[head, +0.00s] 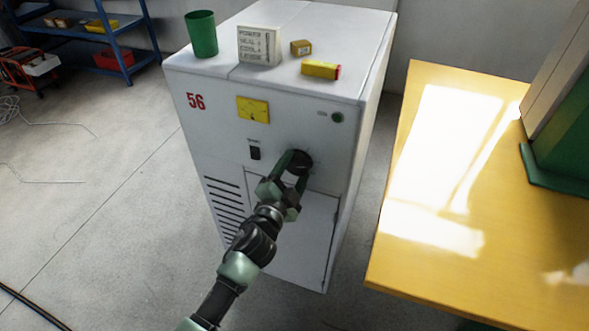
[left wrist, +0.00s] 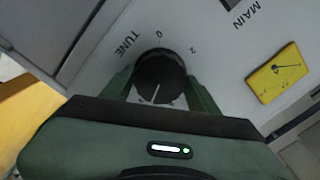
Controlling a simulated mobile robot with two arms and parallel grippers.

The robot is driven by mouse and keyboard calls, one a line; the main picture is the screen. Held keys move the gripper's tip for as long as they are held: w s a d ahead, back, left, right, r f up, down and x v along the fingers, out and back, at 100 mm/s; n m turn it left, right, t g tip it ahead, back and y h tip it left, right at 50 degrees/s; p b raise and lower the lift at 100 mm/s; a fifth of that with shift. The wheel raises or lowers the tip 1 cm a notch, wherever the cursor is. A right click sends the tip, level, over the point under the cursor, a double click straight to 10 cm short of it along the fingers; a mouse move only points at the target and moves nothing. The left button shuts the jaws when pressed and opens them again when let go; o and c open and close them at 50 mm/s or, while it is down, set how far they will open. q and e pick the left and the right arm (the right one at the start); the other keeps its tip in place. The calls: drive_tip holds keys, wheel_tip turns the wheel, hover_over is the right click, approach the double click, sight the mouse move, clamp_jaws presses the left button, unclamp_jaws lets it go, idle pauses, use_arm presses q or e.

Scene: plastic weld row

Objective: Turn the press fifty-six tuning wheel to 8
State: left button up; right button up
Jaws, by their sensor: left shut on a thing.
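The press cabinet (head: 190,135) is white and bears a red number 56 on its front. The black tuning wheel (head: 300,161) sits on that front panel, right of the middle. My left gripper (head: 291,171) is shut on the wheel, with a finger on each side of it. In the left wrist view, the wheel (left wrist: 160,72) shows between the fingers, beside the word TUNE. The marks 0 and 2 are readable on the panel above it. A white line on the wheel points down in that picture, towards marks mostly hidden by my gripper.
A yellow meter (head: 253,109), a black switch (head: 255,152) and a green lamp (head: 337,117) are on the same panel. A green cup (head: 201,34), a white sign (head: 259,46) and small boxes stand on top. A yellow table (head: 400,190) is at the right.

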use_arm(q)
drive_tip(key=shift+f+m, duration=0.1)
drive_tip(key=shift+m, duration=1)
drive_tip(key=o, duration=1.4)
drive_tip(key=shift+c, duration=0.2)
drive_tip(key=shift+s, duration=0.1)
drive_tip(key=v, duration=0.7)
drive_tip(key=shift+s+b, duration=0.35)
drive_tip(key=shift+b, duration=0.05)
drive_tip(key=shift+a, duration=0.15)
